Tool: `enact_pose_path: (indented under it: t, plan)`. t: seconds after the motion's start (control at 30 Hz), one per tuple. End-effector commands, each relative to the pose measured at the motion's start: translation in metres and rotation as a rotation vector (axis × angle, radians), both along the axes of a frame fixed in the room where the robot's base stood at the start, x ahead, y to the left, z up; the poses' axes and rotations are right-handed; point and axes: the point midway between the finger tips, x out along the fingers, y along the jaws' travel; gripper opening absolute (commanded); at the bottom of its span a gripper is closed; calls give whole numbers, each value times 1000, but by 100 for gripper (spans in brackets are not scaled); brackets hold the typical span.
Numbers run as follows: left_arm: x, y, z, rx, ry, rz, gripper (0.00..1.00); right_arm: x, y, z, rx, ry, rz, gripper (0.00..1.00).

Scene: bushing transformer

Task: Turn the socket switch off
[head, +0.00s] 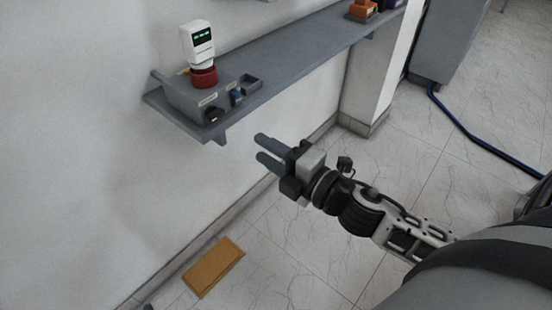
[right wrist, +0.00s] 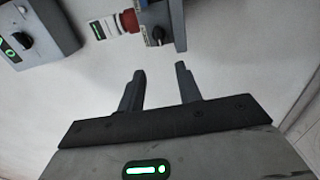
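A grey socket box (head: 196,97) sits at the near left end of the wall shelf. A black rotary knob (head: 213,115) is on its front face, with a small blue part (head: 236,97) to the right. In the right wrist view, the knob (right wrist: 157,35) shows beyond the parted fingers (right wrist: 160,70). My left gripper is not in view.
The grey shelf (head: 300,58) runs along the wall, with orange and dark items (head: 362,9) at its far end. A second box with a black knob (right wrist: 20,41) shows in the right wrist view. A brown board (head: 213,267) lies on the floor. A blue hose (head: 470,138) lies at right.

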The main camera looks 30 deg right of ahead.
Motion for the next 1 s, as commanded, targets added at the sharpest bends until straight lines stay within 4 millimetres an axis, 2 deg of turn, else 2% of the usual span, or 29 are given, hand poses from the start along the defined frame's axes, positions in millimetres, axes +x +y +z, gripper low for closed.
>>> enact_pose_path:
  t: [0.2, 0.77, 0.87, 0.97, 1.0]
  plan:
    - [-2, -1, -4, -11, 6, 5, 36, -15, -5, -1, 0, 1, 0, 35]
    - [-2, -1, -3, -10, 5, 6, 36, -17, -6, 0, 5, 3, -2, 35]
    - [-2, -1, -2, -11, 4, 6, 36, -20, -7, -14, 121, 80, -42, 35]
    - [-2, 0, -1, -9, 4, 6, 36, -31, -6, -50, 424, 276, -148, 35]
    - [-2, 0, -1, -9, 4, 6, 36, -39, -3, -69, 575, 376, -205, 35]
